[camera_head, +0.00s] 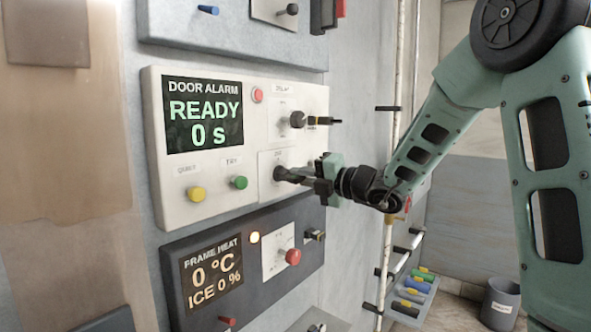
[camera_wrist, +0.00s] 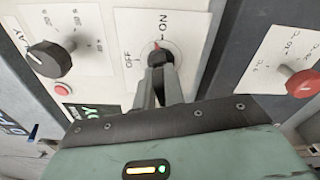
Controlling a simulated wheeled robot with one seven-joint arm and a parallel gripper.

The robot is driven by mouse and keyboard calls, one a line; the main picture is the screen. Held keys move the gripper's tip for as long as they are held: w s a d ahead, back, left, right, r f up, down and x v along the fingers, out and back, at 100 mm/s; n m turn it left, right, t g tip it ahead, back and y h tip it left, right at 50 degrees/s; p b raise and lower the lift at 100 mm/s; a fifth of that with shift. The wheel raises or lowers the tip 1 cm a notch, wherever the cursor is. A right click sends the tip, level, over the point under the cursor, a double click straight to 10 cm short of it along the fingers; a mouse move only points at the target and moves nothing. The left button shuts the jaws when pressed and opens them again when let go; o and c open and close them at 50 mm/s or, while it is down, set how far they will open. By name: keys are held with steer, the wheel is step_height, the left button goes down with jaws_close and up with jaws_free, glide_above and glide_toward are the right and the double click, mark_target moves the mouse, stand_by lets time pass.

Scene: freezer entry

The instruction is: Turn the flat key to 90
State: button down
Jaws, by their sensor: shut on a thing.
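The flat key's switch (camera_head: 280,173) is at the lower right of the white door alarm panel (camera_head: 165,130). My gripper (camera_head: 300,177) reaches it from the right. In the wrist view, my gripper's fingers (camera_wrist: 160,84) are shut on the flat key, which they mostly hide. The alarm display (camera_head: 205,113) reads READY, 0 s.
A dark delay knob (camera_head: 297,119) sits just above the key switch. Yellow (camera_head: 196,194) and green (camera_head: 239,182) buttons are to the left. The frame heat panel (camera_head: 215,265) below has a red knob (camera_head: 292,256). A vertical pipe (camera_head: 392,130) runs behind my gripper.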

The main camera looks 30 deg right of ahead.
mark_target(303, 178)
steer(key=m, duration=0.3)
steer(key=shift+a, duration=0.1)
steer(key=c, duration=0.8)
jaws_free()
steer(key=shift+s, duration=0.15)
steer(key=shift+a+v, duration=0.2)
steer(key=shift+v, duration=1.45)
steer(key=shift+a+v, duration=0.15)
steer(key=shift+v, duration=1.55)
steer(key=shift+s+f, duration=0.1)
steer(key=shift+s, duration=0.1)
